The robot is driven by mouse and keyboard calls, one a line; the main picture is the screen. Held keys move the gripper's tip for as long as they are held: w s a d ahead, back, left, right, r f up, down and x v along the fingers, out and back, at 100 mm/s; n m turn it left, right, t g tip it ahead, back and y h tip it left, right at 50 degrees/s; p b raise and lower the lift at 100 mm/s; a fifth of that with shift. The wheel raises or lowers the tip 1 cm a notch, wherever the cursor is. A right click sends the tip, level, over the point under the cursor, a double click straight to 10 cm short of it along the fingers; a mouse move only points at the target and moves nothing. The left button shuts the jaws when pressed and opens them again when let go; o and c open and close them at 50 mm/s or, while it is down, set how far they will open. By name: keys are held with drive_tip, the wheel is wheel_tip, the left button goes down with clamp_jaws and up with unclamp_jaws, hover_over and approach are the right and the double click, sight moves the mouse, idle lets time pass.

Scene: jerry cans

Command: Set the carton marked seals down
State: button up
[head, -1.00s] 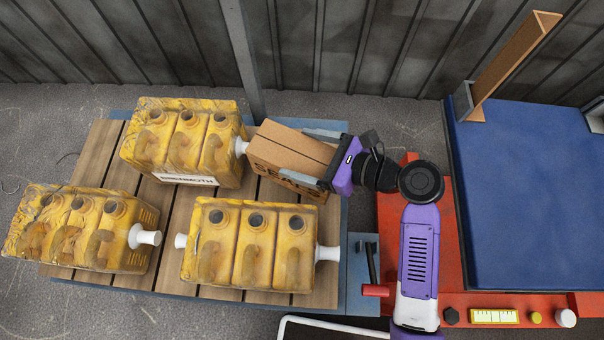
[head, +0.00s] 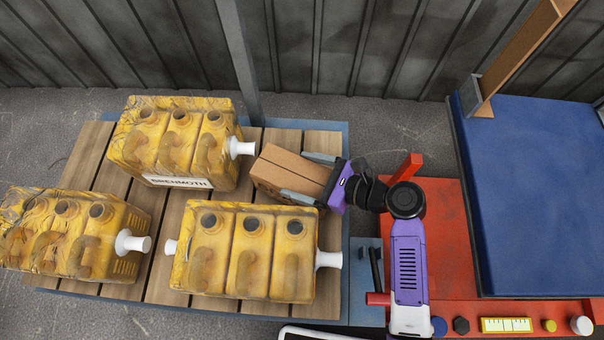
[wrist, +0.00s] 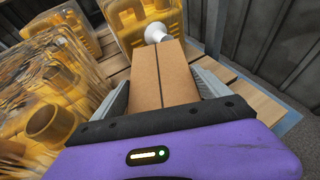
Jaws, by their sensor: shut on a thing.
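The carton (head: 292,170) is a brown cardboard box with a dark seam along its top. It is at the back right part of the wooden slatted platform (head: 152,285), in the head view. My gripper (head: 312,178) is shut on it, with one grey finger along each long side. In the wrist view the carton (wrist: 160,75) lies straight ahead between the fingers. Its marking is not readable now. Its underside is hidden, so I cannot tell whether it touches the slats.
Yellow jerry cans with white spouts stand left (head: 75,235), behind left (head: 175,145) and in front (head: 250,255) of the carton. The marked rear block's spout (head: 242,148) is close to the carton. A blue surface (head: 530,190) is at the right. A corrugated wall runs behind.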

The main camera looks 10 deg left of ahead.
drive_tip(key=shift+r, duration=0.1)
drive_tip(key=o, duration=1.8)
